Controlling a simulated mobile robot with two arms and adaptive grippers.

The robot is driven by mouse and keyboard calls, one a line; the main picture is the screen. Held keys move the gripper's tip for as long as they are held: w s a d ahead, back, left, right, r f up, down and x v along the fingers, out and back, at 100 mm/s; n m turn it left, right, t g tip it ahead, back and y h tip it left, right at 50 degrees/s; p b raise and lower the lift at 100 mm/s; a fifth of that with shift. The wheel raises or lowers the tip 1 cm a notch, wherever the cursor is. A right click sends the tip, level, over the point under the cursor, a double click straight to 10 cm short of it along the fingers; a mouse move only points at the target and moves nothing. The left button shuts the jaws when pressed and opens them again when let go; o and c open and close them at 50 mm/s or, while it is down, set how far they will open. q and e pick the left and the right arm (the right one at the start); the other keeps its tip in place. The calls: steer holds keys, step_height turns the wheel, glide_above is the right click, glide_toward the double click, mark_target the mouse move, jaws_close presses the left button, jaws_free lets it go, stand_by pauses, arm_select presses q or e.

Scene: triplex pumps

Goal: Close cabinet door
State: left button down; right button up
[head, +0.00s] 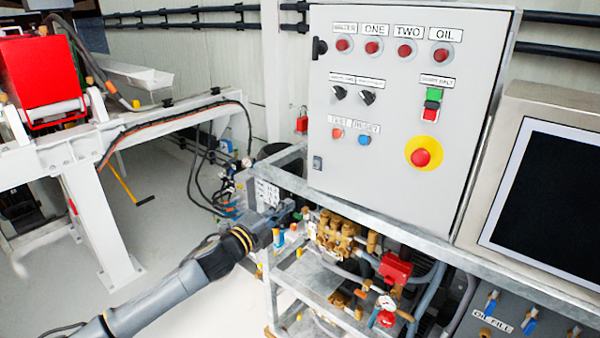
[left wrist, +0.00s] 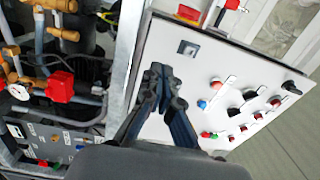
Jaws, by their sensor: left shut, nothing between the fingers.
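The cabinet door (head: 385,185) is a light grey panel with labelled red buttons, black knobs and a yellow-ringed red stop button. It stands above the pump frame in the head view, and I cannot tell whether it is fully flush with its cabinet. A black latch (head: 319,47) is on its left edge. My left gripper (head: 292,210) is below and left of the door's lower left corner, shut and empty. In the left wrist view the shut fingertips (left wrist: 162,78) overlap the grey door panel (left wrist: 222,65); contact cannot be told. My right gripper is not in view.
Brass pump fittings (head: 338,232) and a red valve part (head: 396,268) sit in the metal frame below the door. A dark screen (head: 550,195) stands at right. A white steel frame (head: 98,215) with hoses stands at left.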

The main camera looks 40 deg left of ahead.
arm_select(q)
steer(key=s, duration=0.2)
steer(key=p, duration=0.4)
glide_toward(315, 179)
steer(key=shift+n+y, duration=0.3)
steer(key=w, duration=0.6)
steer(key=shift+d+r, duration=0.2)
steer(key=shift+r, duration=0.1)
steer(key=shift+w+f, duration=0.1)
steer(key=shift+w, duration=0.4)
